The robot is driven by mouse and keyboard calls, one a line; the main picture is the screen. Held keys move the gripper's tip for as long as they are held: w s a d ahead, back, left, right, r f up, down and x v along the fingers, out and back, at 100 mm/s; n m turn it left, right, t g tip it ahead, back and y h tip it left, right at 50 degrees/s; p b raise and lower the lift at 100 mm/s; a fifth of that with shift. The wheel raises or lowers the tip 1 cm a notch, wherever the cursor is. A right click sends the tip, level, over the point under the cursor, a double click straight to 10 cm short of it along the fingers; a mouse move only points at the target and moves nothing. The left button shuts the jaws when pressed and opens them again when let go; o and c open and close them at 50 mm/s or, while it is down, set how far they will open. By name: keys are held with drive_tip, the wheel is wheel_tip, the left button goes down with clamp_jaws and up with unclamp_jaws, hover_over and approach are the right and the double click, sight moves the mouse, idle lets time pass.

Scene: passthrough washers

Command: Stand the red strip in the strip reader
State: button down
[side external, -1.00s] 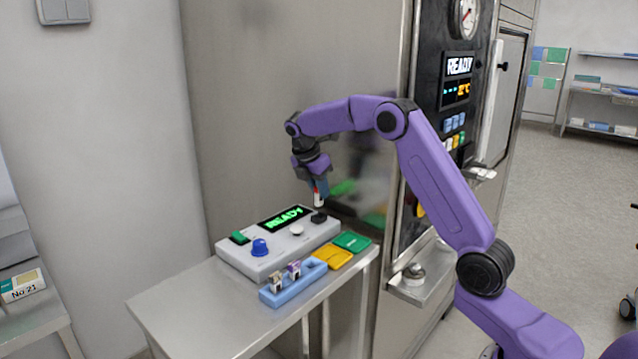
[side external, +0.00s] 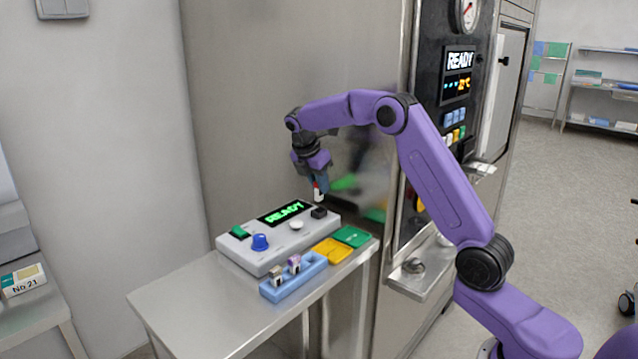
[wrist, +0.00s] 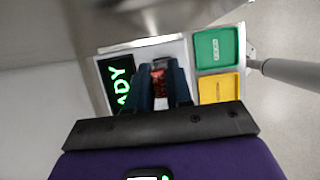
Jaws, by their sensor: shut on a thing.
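My gripper (side external: 319,188) is shut on the red strip (side external: 317,193), a small strip with red and white on it, and holds it roughly upright. In the wrist view the red strip (wrist: 159,84) shows between the two dark fingers. The strip reader (side external: 280,240) is a grey-white box with a green READY display. Its small black holder (side external: 319,212) stands at the right end of its top, just below the strip. The strip's lower end looks slightly above the holder; a gap appears between them. In the wrist view the holder is mostly hidden behind strip and fingers.
A blue rack (side external: 293,278) with two other strips stands in front of the reader. A yellow tray (side external: 332,250) and a green tray (side external: 352,236) lie to its right. A steel cabinet wall (side external: 290,70) rises close behind.

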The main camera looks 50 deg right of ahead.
sight(320, 199)
drive_tip(key=shift+f, duration=0.15)
drive_tip(key=shift+f, duration=0.75)
drive_tip(key=shift+f, duration=0.35)
drive_tip(key=shift+f, duration=0.35)
drive_tip(key=shift+f, duration=0.35)
idle(0.5)
drive_tip(key=shift+f, duration=0.35)
idle(0.5)
